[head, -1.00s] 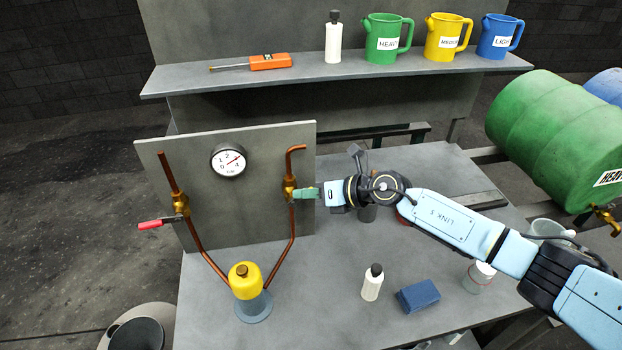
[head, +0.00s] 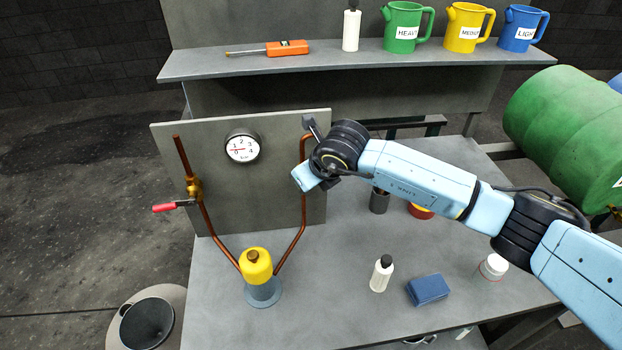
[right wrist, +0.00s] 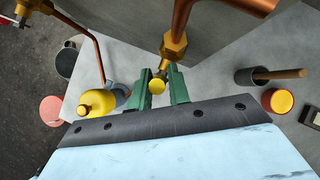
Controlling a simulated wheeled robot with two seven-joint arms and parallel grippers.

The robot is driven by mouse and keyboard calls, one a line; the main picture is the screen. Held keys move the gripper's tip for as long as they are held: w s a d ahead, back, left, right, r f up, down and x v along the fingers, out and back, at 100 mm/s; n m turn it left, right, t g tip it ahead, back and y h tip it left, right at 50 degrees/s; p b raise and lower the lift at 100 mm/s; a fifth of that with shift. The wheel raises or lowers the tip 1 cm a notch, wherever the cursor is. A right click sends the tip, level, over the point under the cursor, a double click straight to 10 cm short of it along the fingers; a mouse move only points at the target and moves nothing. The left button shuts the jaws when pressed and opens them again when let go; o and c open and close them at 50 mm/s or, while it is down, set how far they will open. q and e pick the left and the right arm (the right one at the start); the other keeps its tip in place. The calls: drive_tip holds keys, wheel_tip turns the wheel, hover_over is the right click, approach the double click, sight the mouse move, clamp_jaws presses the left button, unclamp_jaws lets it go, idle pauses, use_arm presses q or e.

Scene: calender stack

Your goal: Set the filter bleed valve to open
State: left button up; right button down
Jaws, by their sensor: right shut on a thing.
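The brass valve (right wrist: 174,47) on the right copper pipe has a yellow-ended handle (right wrist: 157,87) in the right wrist view. My right gripper (right wrist: 159,76) has its green fingers shut on that handle. In the head view my wrist hides this valve and the fingers. The other brass valve (head: 193,188), on the left pipe, has a red lever (head: 170,207) pointing left. The filter with a yellow top (head: 256,264) stands below, between the pipes. The gauge (head: 242,148) needle points left, near the low end. My left gripper is not in view.
The grey panel (head: 280,200) stands on the bench (head: 330,315). A shelf (head: 340,62) holds jugs.

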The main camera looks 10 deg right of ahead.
drive_tip(key=shift+s+a+f+h, duration=0.1)
drive_tip(key=shift+s+a+h, duration=0.05)
drive_tip(key=shift+a+h, duration=0.15)
idle(0.4)
drive_tip(key=c, duration=1.4)
unclamp_jaws()
drive_tip(key=shift+s+d+r, duration=0.15)
drive_tip(key=shift+d+r, duration=0.05)
drive_tip(key=shift+r, duration=0.3)
drive_tip(key=b+v, duration=0.3)
drive_tip(key=v, duration=0.9)
drive_tip(key=shift+r, duration=0.2)
